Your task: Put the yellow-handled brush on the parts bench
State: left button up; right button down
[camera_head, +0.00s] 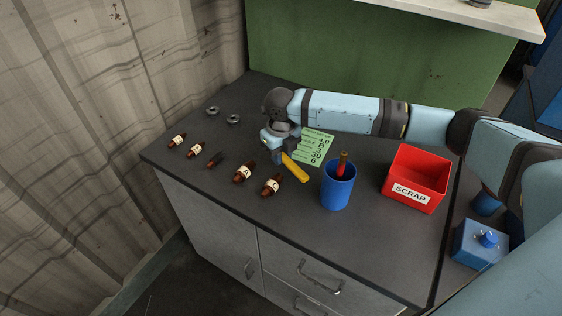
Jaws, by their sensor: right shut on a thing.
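The yellow handle of the brush (296,169) slants down and right from my right gripper (279,157), which is shut on it. The brush's other end is hidden by the gripper. Brush and gripper are low over the dark-topped bench (300,228); I cannot tell whether the brush touches the top. Which surface is the parts bench is not marked. My right arm reaches in from the right across the back of the bench. My left gripper is not in view.
A blue cup (337,190) holding a red-brown item (342,164) and a red SCRAP bin (415,180) stand to the right. A green number card (317,147) lies behind. Several brown labelled pieces (243,172) line the left, with two grey rings (232,119). The front right top is clear.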

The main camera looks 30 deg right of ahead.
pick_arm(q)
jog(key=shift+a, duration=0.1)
pick_arm(e)
jog(key=shift+f, duration=1.35)
jog(key=shift+f, duration=0.1)
jog(key=c, duration=1)
grip_release()
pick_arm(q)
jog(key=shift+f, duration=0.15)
pick_arm(e)
jog(key=shift+o, duration=0.2)
notch_tip(320, 180, up, 12)
jog(key=shift+r+p, duration=0.15)
jog(key=shift+p, duration=0.5)
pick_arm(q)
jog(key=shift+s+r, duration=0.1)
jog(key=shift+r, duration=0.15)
